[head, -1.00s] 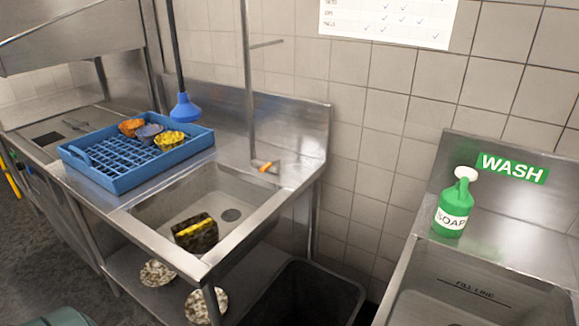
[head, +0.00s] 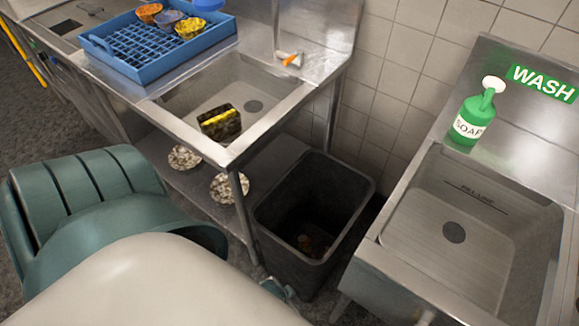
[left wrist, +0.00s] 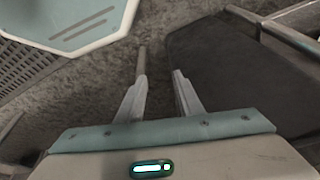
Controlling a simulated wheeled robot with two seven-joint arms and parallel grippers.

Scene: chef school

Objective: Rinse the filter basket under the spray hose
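A dark speckled block-like thing with a yellow band (head: 220,122) sits in the left sink (head: 190,98); I cannot tell whether it is the filter basket. My arm fills the lower left of the head view. My right gripper is not in view.
A blue rack (head: 108,68) holds three patterned bowls. Two speckled bowls lie on the shelf below the sink. A black bin (head: 262,222) with something brownish inside stands between the counters. A green soap bottle (head: 467,125) stands beside the empty wash sink (head: 485,200).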

